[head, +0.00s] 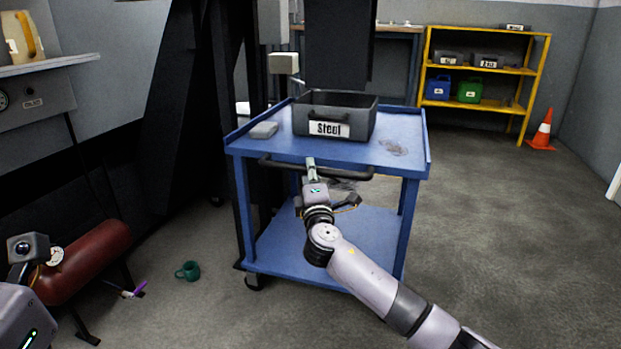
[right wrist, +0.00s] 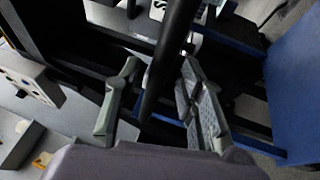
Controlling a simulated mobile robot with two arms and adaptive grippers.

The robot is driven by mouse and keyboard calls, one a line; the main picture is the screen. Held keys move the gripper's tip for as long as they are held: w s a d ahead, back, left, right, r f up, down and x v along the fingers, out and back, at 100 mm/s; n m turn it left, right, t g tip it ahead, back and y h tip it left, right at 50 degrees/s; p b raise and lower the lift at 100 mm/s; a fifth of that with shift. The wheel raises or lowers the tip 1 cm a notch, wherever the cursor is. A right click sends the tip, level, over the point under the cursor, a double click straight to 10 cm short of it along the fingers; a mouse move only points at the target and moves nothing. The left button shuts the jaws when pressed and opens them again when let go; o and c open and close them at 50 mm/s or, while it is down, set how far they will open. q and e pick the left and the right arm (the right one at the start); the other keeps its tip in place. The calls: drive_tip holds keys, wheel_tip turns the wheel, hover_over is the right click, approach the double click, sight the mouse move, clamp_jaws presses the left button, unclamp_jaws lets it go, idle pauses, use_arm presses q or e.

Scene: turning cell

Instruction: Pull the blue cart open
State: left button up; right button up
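The blue cart (head: 407,155) stands in the middle of the head view, with a dark handle bar (head: 345,173) along its near edge. My right gripper (head: 311,165) is at the middle of this bar. In the right wrist view the dark bar (right wrist: 176,55) runs between the two fingers of my right gripper (right wrist: 160,100). The fingers stand apart, with a visible gap between the bar and the left finger. My left gripper (head: 32,275) is at the lower left edge, away from the cart; its fingers cannot be made out clearly.
A grey bin labelled Steel (head: 357,118) and a grey block (head: 263,130) are on the cart top. A red tank (head: 92,258) and a green mug (head: 188,270) are on the left. A yellow shelf (head: 483,70) and an orange cone (head: 541,135) stand at the back right. The right floor is clear.

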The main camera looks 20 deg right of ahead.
drive_tip(key=shift+x, duration=0.75)
clamp_jaws()
idle(0.4)
